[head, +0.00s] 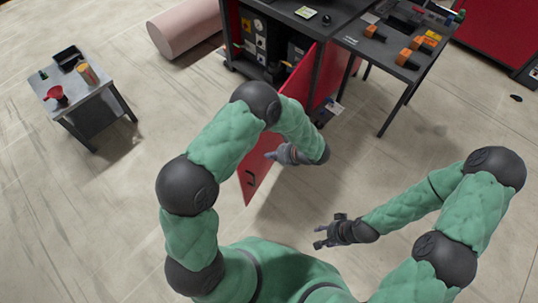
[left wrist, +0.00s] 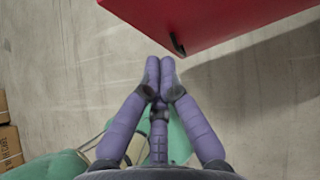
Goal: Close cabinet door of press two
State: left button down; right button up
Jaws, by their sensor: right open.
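The red cabinet door (head: 262,172) stands open, swung out from the dark-topped press cabinet (head: 330,75) towards me. My left arm crosses in front of part of it. Its dark handle (head: 250,178) is near the free end. In the left wrist view the door (left wrist: 215,18) fills the top, with its handle (left wrist: 178,45) just beyond the fingertips. My left gripper (head: 270,156) is to the right of the door in the head view. Its fingers (left wrist: 160,62) are together with nothing between them, apart from the handle. My right gripper (head: 318,237) is open and empty over the floor.
A side table (head: 385,58) with orange blocks stands right of the cabinet. A small grey table (head: 72,98) with a red funnel is at the left. A pink cylinder (head: 180,30) lies behind. Brown boxes (left wrist: 8,142) show in the wrist view. The floor around my right gripper is clear.

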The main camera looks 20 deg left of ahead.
pick_arm(q)
jog(key=w+a+f+b, duration=0.1)
jog(key=a+f+b, duration=0.2)
jog(key=a, duration=0.6)
jog(key=shift+w+a+f, duration=0.2)
jog(key=shift+a+f, duration=0.1)
jog(key=shift+f, duration=1.05)
